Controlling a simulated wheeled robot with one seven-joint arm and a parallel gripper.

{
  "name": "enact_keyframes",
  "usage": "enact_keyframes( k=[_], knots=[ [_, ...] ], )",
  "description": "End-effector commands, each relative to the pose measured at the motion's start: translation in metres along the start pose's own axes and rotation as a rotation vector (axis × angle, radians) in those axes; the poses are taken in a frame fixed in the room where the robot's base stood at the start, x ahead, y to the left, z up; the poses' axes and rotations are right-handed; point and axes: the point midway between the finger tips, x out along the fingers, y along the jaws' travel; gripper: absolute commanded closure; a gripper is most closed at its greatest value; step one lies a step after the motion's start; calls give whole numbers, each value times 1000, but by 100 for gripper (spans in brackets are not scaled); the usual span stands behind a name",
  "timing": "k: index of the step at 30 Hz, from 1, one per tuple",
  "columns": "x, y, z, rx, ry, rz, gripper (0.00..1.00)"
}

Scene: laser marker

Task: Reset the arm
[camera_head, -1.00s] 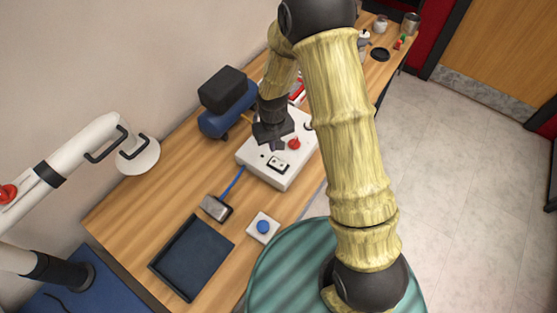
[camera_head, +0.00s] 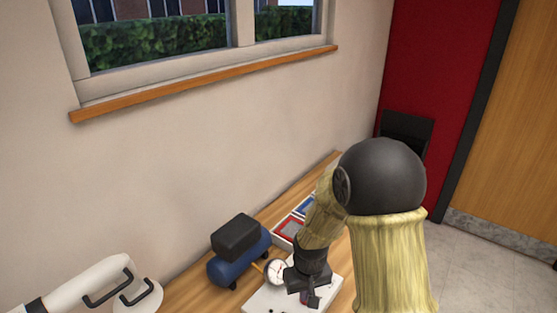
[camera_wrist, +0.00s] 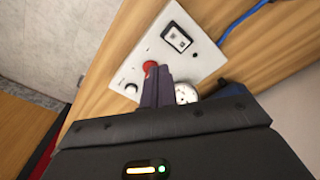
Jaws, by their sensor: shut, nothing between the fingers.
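My gripper (camera_head: 312,298) hangs over the white control box (camera_head: 262,300) on the wooden bench, with my bamboo-textured arm bent above it. In the wrist view my gripper (camera_wrist: 158,86) is shut, its fingers together and empty. The fingertips appear just in front of the red button (camera_wrist: 150,66) on the control box (camera_wrist: 199,62). I cannot tell whether they touch it. My gripper hides part of the box in the head view.
A blue compressor (camera_head: 229,270) with a black top and a round gauge (camera_head: 275,271) stand beside the box. Red and blue trays (camera_head: 289,229) lie farther back. A white arm-like fixture (camera_head: 85,284) is at lower left. A wall and window sill (camera_head: 210,82) rise behind.

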Motion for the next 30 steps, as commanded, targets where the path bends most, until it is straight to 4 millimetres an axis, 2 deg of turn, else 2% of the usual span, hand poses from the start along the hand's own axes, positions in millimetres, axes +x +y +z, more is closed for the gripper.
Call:
enact_keyframes(
  k=[6, 12, 15, 19, 30],
  knots=[
    [-46, 32, 43, 112, 68, 15, 100],
    [-75, 50, 89, 212, 126, 24, 100],
    [-83, 54, 106, 246, 146, 26, 100],
    [-87, 55, 115, 264, 155, 27, 100],
    [-87, 55, 115, 264, 155, 27, 100]
  ],
)
